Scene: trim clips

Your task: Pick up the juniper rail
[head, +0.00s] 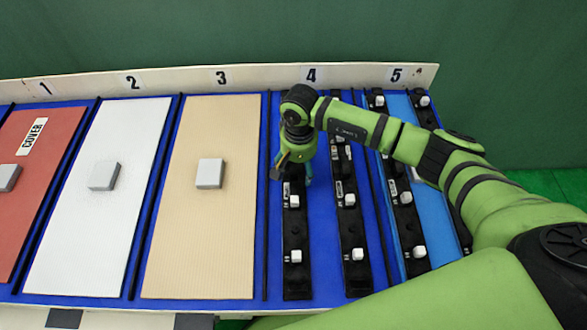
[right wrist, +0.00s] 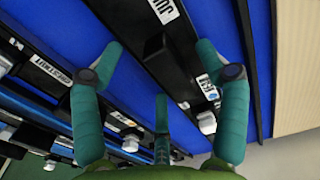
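A black rail whose label begins "JU" (right wrist: 163,8) runs diagonally through the right wrist view; the rest of that label is cut off by the frame. In the head view the left rail (head: 296,248) of bay 4 lies under my right gripper and carries white knobs. My right gripper (head: 300,168) points down over its upper part. In the right wrist view the gripper's teal fingers (right wrist: 160,62) are spread wide, with the rail's raised black block between them. Nothing is held, and I cannot tell how high the fingertips are. My left gripper is not in view.
A second rail (head: 353,240) lies close to the right in bay 4, and a rail labelled "CHESTNUT" (right wrist: 52,71) shows in the wrist view. Bay 5 holds more rails (head: 405,215). Beige (head: 195,245), white (head: 92,235) and red (head: 25,225) panels with grey blocks lie left.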

